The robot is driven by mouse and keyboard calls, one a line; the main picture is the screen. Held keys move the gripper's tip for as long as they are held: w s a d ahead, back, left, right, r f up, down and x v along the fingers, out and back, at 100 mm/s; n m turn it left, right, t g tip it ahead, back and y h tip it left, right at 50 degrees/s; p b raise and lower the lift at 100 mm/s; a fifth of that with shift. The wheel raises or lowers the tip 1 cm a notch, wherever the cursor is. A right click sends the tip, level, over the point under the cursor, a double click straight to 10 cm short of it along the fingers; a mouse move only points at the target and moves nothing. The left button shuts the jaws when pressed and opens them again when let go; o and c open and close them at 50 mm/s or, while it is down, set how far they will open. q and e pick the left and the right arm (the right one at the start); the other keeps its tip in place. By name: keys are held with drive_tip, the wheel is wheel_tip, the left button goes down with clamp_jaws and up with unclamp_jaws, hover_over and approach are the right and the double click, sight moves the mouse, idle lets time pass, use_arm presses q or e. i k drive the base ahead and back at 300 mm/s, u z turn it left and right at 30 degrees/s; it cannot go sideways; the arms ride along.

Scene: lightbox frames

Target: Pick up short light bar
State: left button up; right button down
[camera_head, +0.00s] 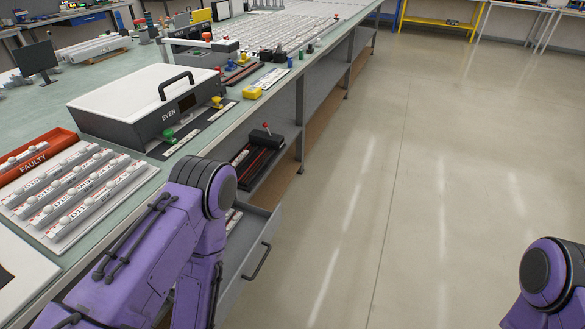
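Several white light bars with round bulbs (88,195) sit in labelled rows on a white rack (140,178) on the bench at the left. A red tray marked FAULTY (62,137) lies behind the rack and holds at least one similar bar (22,159). I cannot tell which of these bars is the short one. A bit of my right arm shows at the lower right edge. Neither gripper shows.
A grey box marked EVEN (128,125) with a black handle stands behind the rack. An open grey drawer (240,268) juts from the bench beside my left arm. A black device with a red knob (262,141) rests on the lower shelf. The floor (420,190) to the right is clear.

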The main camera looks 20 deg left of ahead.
sight(244, 154)
drive_tip(key=k, duration=0.5)
drive_tip(key=u, duration=0.55)
drive_tip(key=i, duration=0.45)
drive_tip(key=u, duration=0.35)
drive_tip(key=k, duration=0.5)
drive_tip(key=z, duration=1.15)
drive_tip(key=i, duration=4.75)
